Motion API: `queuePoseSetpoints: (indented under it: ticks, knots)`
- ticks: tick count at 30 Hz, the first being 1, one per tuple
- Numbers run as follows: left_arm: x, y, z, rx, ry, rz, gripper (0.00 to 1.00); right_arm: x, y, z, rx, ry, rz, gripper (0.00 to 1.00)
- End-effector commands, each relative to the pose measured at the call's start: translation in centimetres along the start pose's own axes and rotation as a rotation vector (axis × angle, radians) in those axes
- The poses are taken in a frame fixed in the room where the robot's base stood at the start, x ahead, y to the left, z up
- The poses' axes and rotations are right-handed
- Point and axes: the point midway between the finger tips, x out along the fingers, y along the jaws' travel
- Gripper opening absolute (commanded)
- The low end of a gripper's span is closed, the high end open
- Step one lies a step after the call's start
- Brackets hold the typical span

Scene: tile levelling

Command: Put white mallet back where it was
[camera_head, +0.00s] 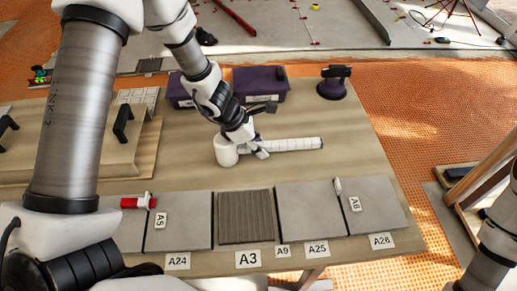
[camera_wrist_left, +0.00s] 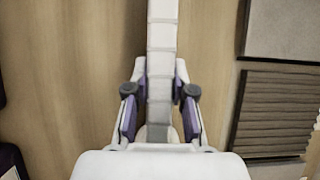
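The white mallet lies on the wooden table, its round head (camera_head: 225,150) at the left and its pale banded handle (camera_head: 295,144) pointing right. My left gripper (camera_head: 260,150) is down at the handle, close to the head. In the left wrist view the handle (camera_wrist_left: 162,40) runs between the two fingers of the left gripper (camera_wrist_left: 160,115). The head is mostly hidden there. My right arm shows at the right edge, but its gripper is out of view.
Grey tiles (camera_head: 178,222) and a ribbed dark tile (camera_head: 245,216) line the table's front, with labels. A red-and-white clip (camera_head: 138,202) sits at the left. Purple bins (camera_head: 260,83) and a dark purple suction tool (camera_head: 333,83) stand at the back. The table right of the handle is clear.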

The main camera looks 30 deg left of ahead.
Motion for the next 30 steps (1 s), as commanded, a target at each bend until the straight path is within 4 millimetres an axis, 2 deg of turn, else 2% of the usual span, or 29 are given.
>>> queuePoseSetpoints:
  ticks: [1,6,11,12,14,22,25,28,30]
  knots:
    - [0.4,0.0,-0.1,0.001,-0.002,0.002,0.00,0.5,0.0,-0.1,-0.001,0.001,0.000,0.40]
    - [0.1,0.0,0.1,0.000,-0.001,0.002,0.00,0.1,0.0,-0.1,0.000,0.003,0.000,0.40]
    - [0.5,0.0,-0.2,0.000,-0.001,0.002,0.00,0.6,0.0,-0.1,0.000,0.002,0.000,0.40]
    - [0.5,0.0,-0.2,0.000,-0.001,0.001,0.27,0.6,0.0,-0.1,0.000,0.002,0.000,0.40]
    - [0.4,0.0,-0.1,0.000,-0.001,0.001,0.48,0.5,0.0,-0.1,0.000,0.002,0.000,0.40]
    - [0.4,0.0,-0.1,0.000,-0.001,0.001,0.49,0.4,0.0,-0.1,0.000,0.002,0.000,0.40]
    - [-0.1,0.0,0.1,0.001,-0.001,0.001,0.49,-0.2,0.0,-0.1,0.000,0.002,0.000,0.40]
    - [-1.7,0.1,0.3,-0.001,-0.003,0.002,0.49,-1.1,0.0,-0.1,0.000,0.002,0.000,0.40]
    - [-3.5,0.1,0.5,-0.001,-0.005,0.003,0.49,-2.1,0.0,-0.1,0.000,0.003,0.000,0.40]
